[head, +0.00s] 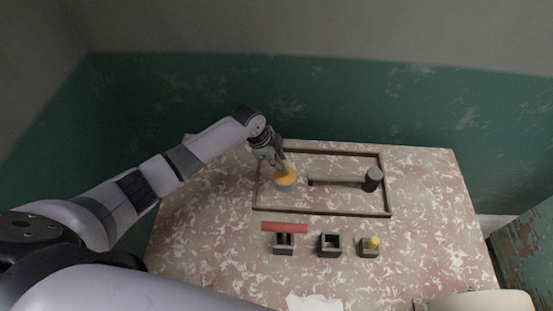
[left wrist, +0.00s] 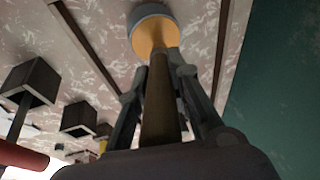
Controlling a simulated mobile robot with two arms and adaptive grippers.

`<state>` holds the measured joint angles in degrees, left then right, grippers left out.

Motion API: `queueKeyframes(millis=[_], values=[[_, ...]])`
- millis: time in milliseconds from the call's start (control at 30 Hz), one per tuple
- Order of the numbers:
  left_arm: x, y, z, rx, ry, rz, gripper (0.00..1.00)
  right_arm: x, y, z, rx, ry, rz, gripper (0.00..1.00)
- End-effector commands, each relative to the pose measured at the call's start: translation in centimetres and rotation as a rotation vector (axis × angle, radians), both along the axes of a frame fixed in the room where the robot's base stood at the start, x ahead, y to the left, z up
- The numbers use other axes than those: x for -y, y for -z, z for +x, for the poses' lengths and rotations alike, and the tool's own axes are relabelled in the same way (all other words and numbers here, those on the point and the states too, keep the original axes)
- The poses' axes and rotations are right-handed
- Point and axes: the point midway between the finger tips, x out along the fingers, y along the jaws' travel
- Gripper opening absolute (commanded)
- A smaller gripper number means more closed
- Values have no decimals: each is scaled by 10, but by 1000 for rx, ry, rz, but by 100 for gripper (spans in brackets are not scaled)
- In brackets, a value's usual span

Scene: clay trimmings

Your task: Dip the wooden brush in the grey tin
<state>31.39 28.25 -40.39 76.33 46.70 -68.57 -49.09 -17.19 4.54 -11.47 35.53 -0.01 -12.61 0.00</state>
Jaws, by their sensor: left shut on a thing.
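My left gripper (head: 279,161) is shut on the wooden handle (left wrist: 160,110) of the brush. The brush's round orange part (head: 286,176) has a blue-grey band below it. In the left wrist view the same orange disc (left wrist: 155,38) sits past the fingertips. The brush is over the left part of the framed area; whether it touches the surface I cannot tell. A dark grey cylinder (head: 373,179), possibly the grey tin, stands to the right in the frame, at the end of a thin bar. Whether its top is open is unclear. My right gripper is not in view.
A low dark rectangular frame (head: 325,212) lies on the mottled table (head: 200,240). In front of it stand several dark square holders, the middle one (head: 330,245) empty. A red bar (head: 284,227) and a yellow piece (head: 374,242) are at the others. A green wall is behind.

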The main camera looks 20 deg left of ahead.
Motion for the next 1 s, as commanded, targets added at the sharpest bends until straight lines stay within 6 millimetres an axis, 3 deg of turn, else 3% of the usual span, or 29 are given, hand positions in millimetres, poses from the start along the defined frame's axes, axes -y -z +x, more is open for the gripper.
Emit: queueKeyframes(millis=[33, 600, 1000], values=[[0, -10, 1, 1, 0, -1, 0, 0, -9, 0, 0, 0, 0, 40], [0, -56, 1, 3, -1, -1, 0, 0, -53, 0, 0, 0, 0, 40], [0, -58, 1, 2, 0, 0, 0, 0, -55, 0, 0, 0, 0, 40]])
